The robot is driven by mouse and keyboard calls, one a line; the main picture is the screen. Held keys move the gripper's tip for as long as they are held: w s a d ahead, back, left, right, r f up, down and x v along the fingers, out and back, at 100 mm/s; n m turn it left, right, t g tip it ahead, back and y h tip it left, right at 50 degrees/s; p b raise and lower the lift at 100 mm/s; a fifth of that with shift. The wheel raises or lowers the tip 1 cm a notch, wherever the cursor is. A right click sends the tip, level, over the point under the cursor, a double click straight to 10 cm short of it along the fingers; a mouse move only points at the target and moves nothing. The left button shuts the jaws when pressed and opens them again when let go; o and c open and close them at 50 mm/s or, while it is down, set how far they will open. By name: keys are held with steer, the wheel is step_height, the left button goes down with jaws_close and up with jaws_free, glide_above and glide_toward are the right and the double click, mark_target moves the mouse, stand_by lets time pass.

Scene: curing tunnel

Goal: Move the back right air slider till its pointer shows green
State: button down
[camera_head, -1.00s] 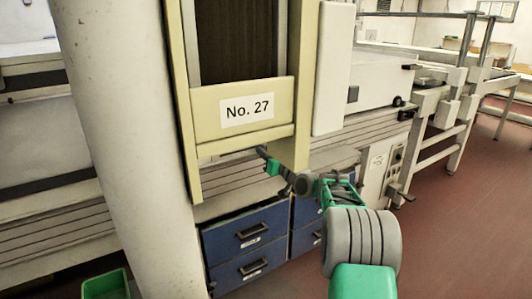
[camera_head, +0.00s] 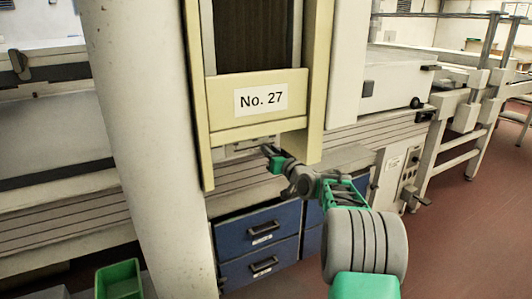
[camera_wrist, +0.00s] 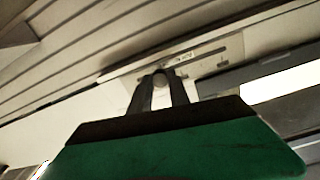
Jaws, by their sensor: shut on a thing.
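In the wrist view my gripper (camera_wrist: 160,90) has its two fingers closed on a small round knob (camera_wrist: 160,77). The knob sits at a pale slider plate (camera_wrist: 222,52) with a dark slot and small print. The pointer and any green mark are too small and dark to tell. In the head view my gripper (camera_head: 268,152) reaches in below the cream frame, close to the grey machine side.
A cream frame labelled No. 27 (camera_head: 260,98) hangs just above and in front of my arm. A thick pale column (camera_head: 145,130) stands at left. Blue drawers (camera_head: 262,232) lie below, with a green bin (camera_head: 120,280) at lower left. Red floor is open at right.

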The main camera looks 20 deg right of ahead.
steer(key=c, duration=1.2)
jaws_free()
steer(key=shift+c, duration=0.2)
steer(key=s, duration=0.7)
steer(key=shift+s+d, duration=0.35)
steer(key=shift+s, duration=0.05)
